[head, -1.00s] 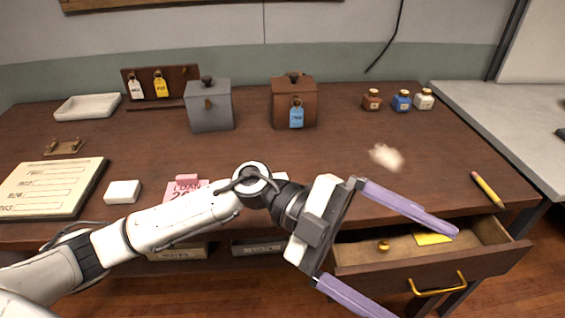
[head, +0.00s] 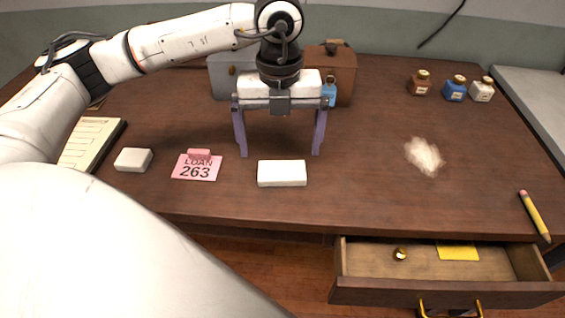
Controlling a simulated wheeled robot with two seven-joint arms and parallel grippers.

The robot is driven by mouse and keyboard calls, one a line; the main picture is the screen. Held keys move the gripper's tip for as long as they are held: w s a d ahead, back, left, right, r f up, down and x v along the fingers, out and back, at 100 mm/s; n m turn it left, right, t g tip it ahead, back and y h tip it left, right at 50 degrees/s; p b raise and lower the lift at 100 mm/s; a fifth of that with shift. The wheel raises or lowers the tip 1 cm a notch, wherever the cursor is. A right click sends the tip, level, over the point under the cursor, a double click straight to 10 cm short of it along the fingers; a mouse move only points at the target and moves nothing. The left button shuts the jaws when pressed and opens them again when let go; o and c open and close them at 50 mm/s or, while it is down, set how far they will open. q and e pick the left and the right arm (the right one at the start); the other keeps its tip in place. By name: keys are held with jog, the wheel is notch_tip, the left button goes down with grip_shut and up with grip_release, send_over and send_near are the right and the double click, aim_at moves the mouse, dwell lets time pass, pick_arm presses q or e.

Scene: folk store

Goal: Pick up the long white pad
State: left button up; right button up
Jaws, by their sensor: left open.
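The long white pad (head: 282,174) lies flat on the dark wooden desk in the head view, near its front edge and left of the open drawer. My left gripper (head: 279,153) is open and empty. Its two purple fingers point down toward the desk, just behind the pad, and are spread wider than the pad. I cannot tell whether the fingertips touch the desk. A shorter white block (head: 133,160) lies further left. My right gripper is not in view.
A pink loan card (head: 197,166) lies left of the pad. A grey box (head: 222,82) and a brown box (head: 344,76) stand behind the gripper. An open drawer (head: 420,290) juts out at front right. A pencil (head: 534,216) and several ink bottles (head: 455,88) are at right.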

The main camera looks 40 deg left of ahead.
aim_at(282, 166)
pick_arm(q)
jog(key=shift+w+d+f+p, duration=0.1)
jog(key=shift+f+p, duration=0.15)
jog(key=shift+f, duration=1.1)
jog(key=shift+w+f+p, duration=0.1)
jog(key=shift+f+p, duration=0.1)
jog(key=shift+f, duration=1.15)
jog(key=c, duration=1.1)
